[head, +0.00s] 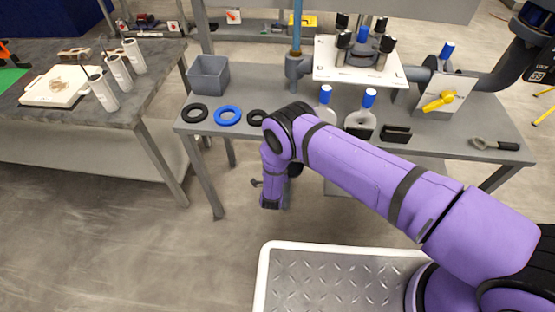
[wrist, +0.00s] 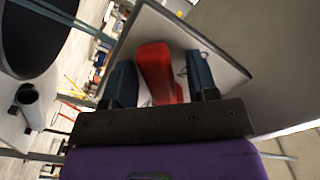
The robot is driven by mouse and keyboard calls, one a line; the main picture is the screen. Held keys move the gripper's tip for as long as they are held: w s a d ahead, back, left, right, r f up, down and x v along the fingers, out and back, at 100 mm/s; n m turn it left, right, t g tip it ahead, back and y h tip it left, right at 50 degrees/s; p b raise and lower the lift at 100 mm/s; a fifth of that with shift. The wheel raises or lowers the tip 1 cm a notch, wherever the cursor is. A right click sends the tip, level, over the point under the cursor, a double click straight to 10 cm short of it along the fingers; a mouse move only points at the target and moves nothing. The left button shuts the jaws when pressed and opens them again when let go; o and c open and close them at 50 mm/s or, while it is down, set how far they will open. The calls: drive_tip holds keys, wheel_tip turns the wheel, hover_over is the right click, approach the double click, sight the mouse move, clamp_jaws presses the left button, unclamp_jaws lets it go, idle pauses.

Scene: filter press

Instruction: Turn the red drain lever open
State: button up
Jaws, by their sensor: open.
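The red drain lever (wrist: 156,70) shows in the wrist view against a white plate (wrist: 148,24) with dark markings. My gripper (wrist: 160,82) is open, with one dark blue finger on each side of the lever. The left finger appears close to the lever, and a wider gap shows on the right. I cannot tell whether either finger touches it. In the head view the red lever cannot be seen, and my arm reaches down in front of the bench, with the fingers not clearly visible.
The grey bench (head: 468,118) carries a grey bin (head: 208,76), a blue ring (head: 227,116), black rings, blue-capped bottles and a black-handled tool (head: 495,145). A yellow lever (head: 438,101) sits on another plate at right.

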drive_tip(key=s, duration=1)
drive_tip(key=shift+s+a, duration=0.2)
drive_tip(key=shift+s, duration=0.1)
